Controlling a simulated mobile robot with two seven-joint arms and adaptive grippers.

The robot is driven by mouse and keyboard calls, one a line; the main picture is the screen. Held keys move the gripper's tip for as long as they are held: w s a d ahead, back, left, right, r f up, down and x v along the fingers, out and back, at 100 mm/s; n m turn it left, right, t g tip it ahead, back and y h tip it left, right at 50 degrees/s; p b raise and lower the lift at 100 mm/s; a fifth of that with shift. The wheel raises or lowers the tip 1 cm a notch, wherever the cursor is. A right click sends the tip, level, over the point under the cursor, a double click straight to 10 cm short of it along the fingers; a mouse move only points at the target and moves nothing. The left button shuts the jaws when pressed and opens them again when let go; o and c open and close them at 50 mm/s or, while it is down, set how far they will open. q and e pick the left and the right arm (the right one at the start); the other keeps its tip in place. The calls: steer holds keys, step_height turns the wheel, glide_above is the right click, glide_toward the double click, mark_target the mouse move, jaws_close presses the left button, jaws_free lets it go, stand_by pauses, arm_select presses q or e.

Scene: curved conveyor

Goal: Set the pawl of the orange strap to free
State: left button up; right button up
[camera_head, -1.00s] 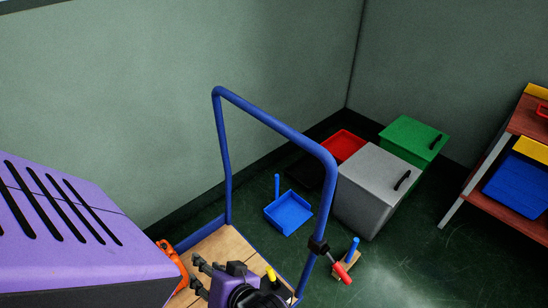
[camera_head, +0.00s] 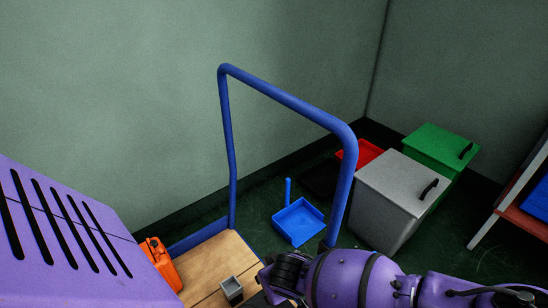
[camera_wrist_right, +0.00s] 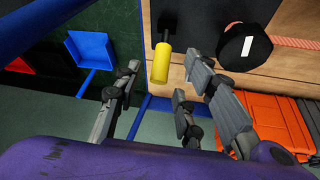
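My right gripper (camera_wrist_right: 162,85) is open in the right wrist view, its grey fingers spread apart and nothing between them. A yellow handle (camera_wrist_right: 161,64) on a black stem lies just beyond the fingertips, over the wooden deck; I cannot tell whether it belongs to the pawl. An orange, rope-like strip (camera_wrist_right: 297,43), perhaps the strap, runs right from a black rounded part (camera_wrist_right: 244,45) with a white mark. The pawl's setting cannot be made out. My left gripper is not in view.
A cart with a wooden deck (camera_head: 215,262) and tall blue handle rail (camera_head: 285,98) stands ahead. An orange container (camera_head: 160,264) and small grey box (camera_head: 232,290) are on it.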

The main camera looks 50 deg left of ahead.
steer(key=b+x, duration=0.2)
steer(key=x, duration=0.3)
steer(key=shift+a+f, duration=0.1)
steer(key=shift+f, duration=0.15)
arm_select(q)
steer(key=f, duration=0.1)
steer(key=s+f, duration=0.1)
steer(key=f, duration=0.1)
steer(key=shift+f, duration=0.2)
arm_select(e)
jaws_close()
